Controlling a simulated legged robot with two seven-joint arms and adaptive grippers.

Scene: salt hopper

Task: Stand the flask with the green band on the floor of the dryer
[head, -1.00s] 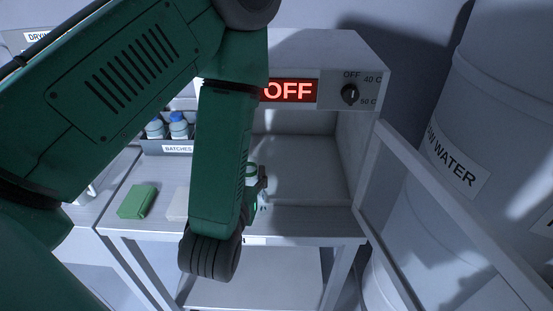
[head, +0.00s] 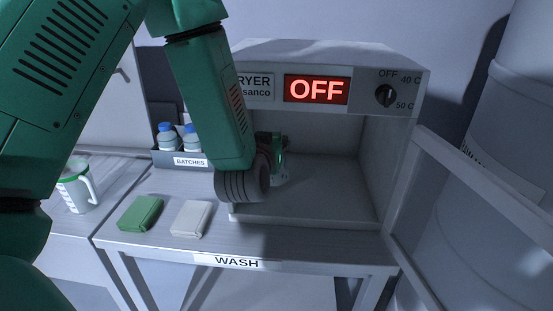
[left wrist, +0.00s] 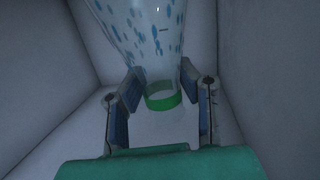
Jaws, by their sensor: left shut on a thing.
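The dryer (head: 345,58) is a white box with a red OFF display, and its front is open. Its pale floor (head: 325,204) is bare where I can see it. My left gripper (head: 279,165) is inside the dryer opening, partly hidden by my wrist. In the left wrist view the clear flask (left wrist: 142,35) has blue specks and a green band (left wrist: 163,101) at its narrow end. The left gripper is shut on it, a finger on each side. From these frames I cannot tell whether the flask touches the floor. My right gripper is not in view.
The dryer's open door (head: 470,200) stands out at the right, beside a large white tank (head: 505,140). On the counter lie a green block (head: 140,213) and a white block (head: 190,218). A BATCHES rack (head: 172,160) with blue-capped bottles and a jug (head: 76,188) stand left.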

